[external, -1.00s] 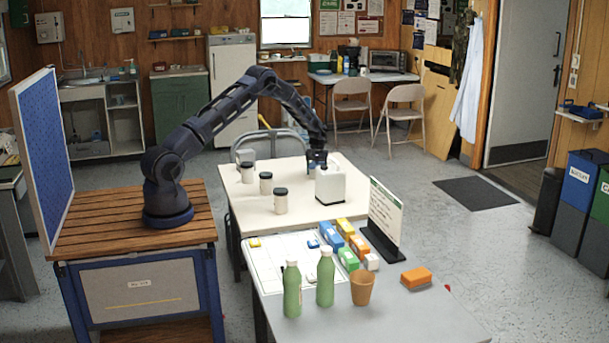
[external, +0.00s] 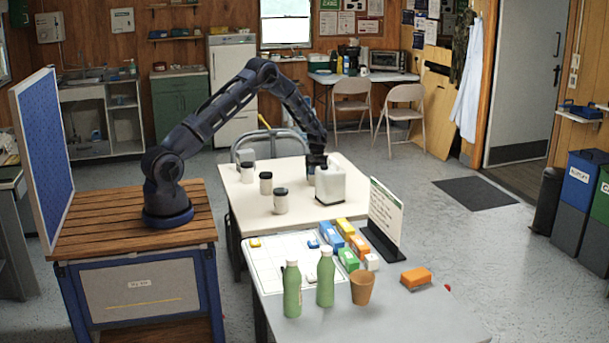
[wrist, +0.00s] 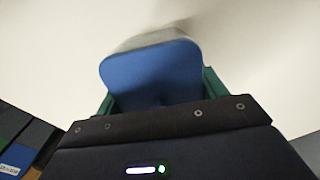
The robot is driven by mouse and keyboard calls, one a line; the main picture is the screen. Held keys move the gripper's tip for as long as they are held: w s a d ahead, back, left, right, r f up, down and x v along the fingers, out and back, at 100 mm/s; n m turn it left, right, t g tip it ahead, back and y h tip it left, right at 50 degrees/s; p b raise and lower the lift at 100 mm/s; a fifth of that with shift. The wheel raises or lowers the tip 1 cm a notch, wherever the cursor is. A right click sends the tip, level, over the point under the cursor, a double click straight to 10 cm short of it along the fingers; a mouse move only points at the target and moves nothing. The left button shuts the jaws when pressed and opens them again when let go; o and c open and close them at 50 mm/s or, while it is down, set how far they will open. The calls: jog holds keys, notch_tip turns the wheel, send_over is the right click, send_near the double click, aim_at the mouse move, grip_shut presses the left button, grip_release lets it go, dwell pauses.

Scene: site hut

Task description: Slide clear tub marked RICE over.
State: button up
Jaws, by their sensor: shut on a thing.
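My gripper (external: 317,164) is low over the cream table, close against the back left of a white jug-like container. In the wrist view the green fingers of my gripper (wrist: 160,92) are shut on a tub with a blue rounded-square top (wrist: 155,75) and pale grey sides. The tub stands upright; no lettering on it shows. In the external view the white jug and my gripper hide most of it, so whether it is on the surface cannot be told there.
The white jug (external: 331,187) stands on the cream table (external: 305,212). Several dark-lidded jars, one of them (external: 280,202) nearest, stand to its left. The front table holds green bottles (external: 325,278), a brown cup (external: 362,289), coloured blocks and a sign (external: 386,215).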

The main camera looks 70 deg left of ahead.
jog(key=shift+s+d, duration=0.2)
jog(key=shift+d, duration=0.35)
jog(key=shift+s+d, duration=0.15)
jog(key=shift+d, duration=0.4)
jog(key=o, duration=1.2)
notch_tip(320, 180, up, 11)
jog(key=shift+f, duration=0.1)
